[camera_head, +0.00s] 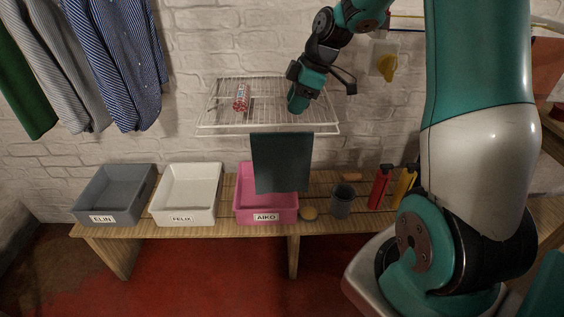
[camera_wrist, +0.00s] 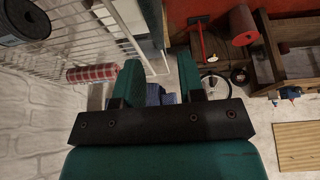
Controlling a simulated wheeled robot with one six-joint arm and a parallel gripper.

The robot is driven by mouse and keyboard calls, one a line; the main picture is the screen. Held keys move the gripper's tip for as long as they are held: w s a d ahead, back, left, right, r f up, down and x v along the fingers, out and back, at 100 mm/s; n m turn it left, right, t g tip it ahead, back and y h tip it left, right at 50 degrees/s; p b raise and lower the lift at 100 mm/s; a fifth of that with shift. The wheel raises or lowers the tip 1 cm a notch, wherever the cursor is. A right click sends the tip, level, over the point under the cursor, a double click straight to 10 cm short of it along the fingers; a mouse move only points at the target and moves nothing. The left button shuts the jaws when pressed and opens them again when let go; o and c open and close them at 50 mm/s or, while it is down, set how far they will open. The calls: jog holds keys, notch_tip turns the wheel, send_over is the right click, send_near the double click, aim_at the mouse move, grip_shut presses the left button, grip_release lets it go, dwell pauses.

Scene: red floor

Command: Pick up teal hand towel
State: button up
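The teal hand towel (camera_head: 281,163) looks dark and flat. It hangs at the front edge of the wire rack (camera_head: 211,126), and its lower part covers some of the pink bin behind it. My gripper (camera_head: 296,104) is above the right part of the rack, just above and behind the towel's top edge, apart from it. In the wrist view my gripper's (camera_wrist: 160,75) two teal fingers stand apart with a gap between them and nothing clearly held. A dark strip beyond the fingers may be the towel; I cannot tell.
A red checked roll (camera_head: 241,97) lies on the rack, left of my gripper. Below, a bench (camera_head: 222,231) holds a grey bin (camera_head: 96,218), a white bin (camera_head: 158,217), the pink bin (camera_head: 240,215) and a grey cup (camera_head: 342,203). Shirts (camera_head: 118,60) hang at the left.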

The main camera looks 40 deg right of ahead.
aim_at(283, 136)
jog(key=f, duration=0.2)
jog(key=w+f+p, duration=0.1)
jog(key=f, duration=0.3)
jog(key=shift+w, duration=0.4)
jog(key=p+x, duration=0.2)
jog(key=x, duration=0.3)
jog(key=shift+w+f, duration=0.1)
jog(key=shift+f, duration=0.2)
jog(key=shift+w+a+f, duration=0.1)
jog(key=shift+f, duration=0.1)
jog(key=shift+f, duration=0.25)
grip_shut()
